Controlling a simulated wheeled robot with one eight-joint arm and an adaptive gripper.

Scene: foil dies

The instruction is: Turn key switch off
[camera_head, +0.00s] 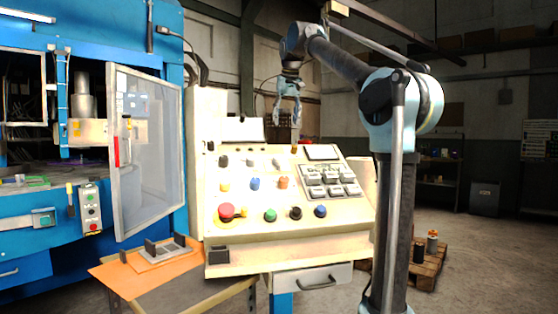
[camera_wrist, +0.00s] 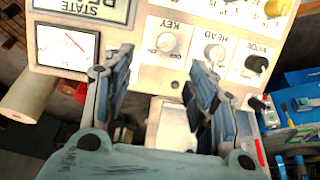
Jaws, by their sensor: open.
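The key switch is a silver round knob on a white plate marked KEY, seen upside down in the wrist view (camera_wrist: 167,42). In the head view it is the small grey knob (camera_head: 277,161) in the top row of the cream control panel (camera_head: 345,222). Which way it is turned is too small to tell. My gripper (camera_head: 287,118) is open and empty, in the air above the panel's upper edge. In the wrist view its two fingers (camera_wrist: 158,78) point toward the panel, apart from the key switch, which shows beyond the gap between them.
The HEAD knob (camera_wrist: 215,52) and black MODE knob (camera_wrist: 257,63) sit beside the key switch; a gauge (camera_wrist: 67,46) is on its other side. Lower rows hold coloured buttons, including a red mushroom button (camera_head: 227,211). A blue machine with an open clear door (camera_head: 148,150) stands left.

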